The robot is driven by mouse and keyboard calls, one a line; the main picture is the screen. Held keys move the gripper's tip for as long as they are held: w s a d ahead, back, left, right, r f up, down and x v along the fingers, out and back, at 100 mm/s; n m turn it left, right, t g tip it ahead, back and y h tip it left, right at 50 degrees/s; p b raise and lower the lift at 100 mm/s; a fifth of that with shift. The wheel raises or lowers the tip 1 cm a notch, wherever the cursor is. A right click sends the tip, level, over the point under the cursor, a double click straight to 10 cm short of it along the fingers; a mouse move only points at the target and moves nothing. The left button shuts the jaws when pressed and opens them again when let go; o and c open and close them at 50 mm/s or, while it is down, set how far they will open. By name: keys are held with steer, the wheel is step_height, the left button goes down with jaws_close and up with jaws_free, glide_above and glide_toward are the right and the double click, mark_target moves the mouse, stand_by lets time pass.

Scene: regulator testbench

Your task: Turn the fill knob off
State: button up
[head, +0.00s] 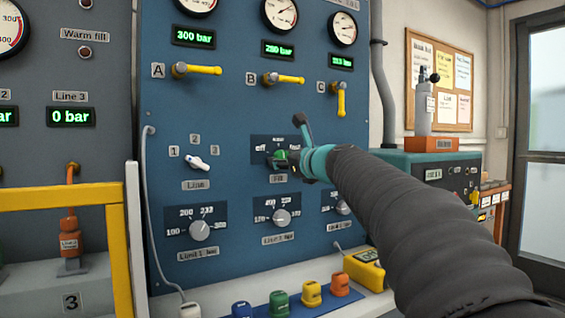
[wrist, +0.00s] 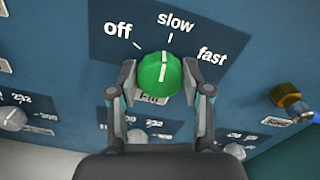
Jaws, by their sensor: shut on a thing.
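The green fill knob (head: 277,159) is on the blue panel in the head view, partly covered by my gripper (head: 291,158). In the wrist view the fill knob (wrist: 159,73) is round with a white line that points up, close to the slow mark. The label off is to its upper left, and fast is to its right. My gripper (wrist: 160,70) has a finger on each side of the knob and is shut on it. The plate below the knob is partly hidden.
The line selector (head: 197,162) is left of the fill knob, and limit knobs (head: 282,217) sit below. Yellow valve handles (head: 284,79) are above. Coloured caps (head: 279,301) stand on the ledge below. A yellow rail (head: 62,198) is at the left.

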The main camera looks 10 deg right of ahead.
steer(key=n+b, duration=0.1)
steer(key=n, duration=0.2)
steer(key=n+b, duration=0.2)
steer(key=n, duration=0.1)
steer(key=n+b, duration=0.2)
steer(key=n, duration=0.2)
steer(key=shift+a+f, duration=0.15)
steer(key=shift+f, duration=0.1)
steer(key=shift+n, duration=0.3)
steer(key=o, duration=1.2)
steer(key=shift+c, duration=0.2)
steer(key=shift+r, duration=0.1)
steer(key=shift+s, duration=0.2)
steer(key=v, duration=1.1)
steer(key=shift+s, duration=0.35)
